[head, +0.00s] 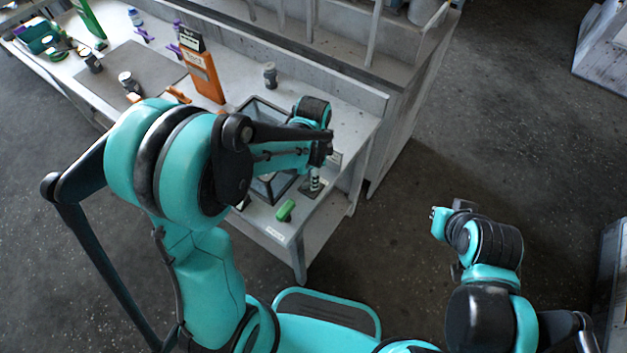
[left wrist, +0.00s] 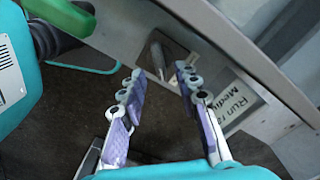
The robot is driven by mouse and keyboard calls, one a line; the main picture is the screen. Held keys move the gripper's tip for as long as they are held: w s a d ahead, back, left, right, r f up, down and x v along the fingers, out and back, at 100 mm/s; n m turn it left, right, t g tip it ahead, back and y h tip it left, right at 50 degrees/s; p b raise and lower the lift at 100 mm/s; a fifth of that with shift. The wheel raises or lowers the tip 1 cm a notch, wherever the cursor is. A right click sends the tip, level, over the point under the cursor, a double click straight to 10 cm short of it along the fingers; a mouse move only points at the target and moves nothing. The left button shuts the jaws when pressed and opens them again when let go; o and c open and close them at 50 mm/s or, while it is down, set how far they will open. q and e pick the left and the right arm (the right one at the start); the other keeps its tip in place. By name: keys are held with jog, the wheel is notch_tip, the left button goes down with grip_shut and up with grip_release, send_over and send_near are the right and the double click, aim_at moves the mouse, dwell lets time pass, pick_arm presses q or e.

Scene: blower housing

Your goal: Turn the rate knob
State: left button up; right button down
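My left gripper (head: 315,178) points down over the front right corner of the bench; its fingers look small and striped from above. In the left wrist view the left gripper (left wrist: 160,82) is open, with a clear gap between its purple-padded fingers. Just past the gap a small grey knob-like part (left wrist: 157,55) stands on a dark square plate (head: 311,190); I cannot tell its setting or whether a finger touches it. A white label (left wrist: 235,103), partly hidden, reads "Run r…" and "Medi…". My right gripper (head: 440,220) is away from the bench, its fingers unclear.
A green part (head: 286,210) lies on the bench near the plate. A dark-framed box (head: 262,108) stands behind my left arm. An orange box (head: 204,72), a small grey jar (head: 270,74) and a grey mat (head: 125,65) lie farther back. Open floor (head: 420,170) is right of the bench.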

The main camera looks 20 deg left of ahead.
pick_arm(q)
jog(key=shift+f+b, duration=0.35)
jog(key=shift+f, duration=0.95)
grip_shut()
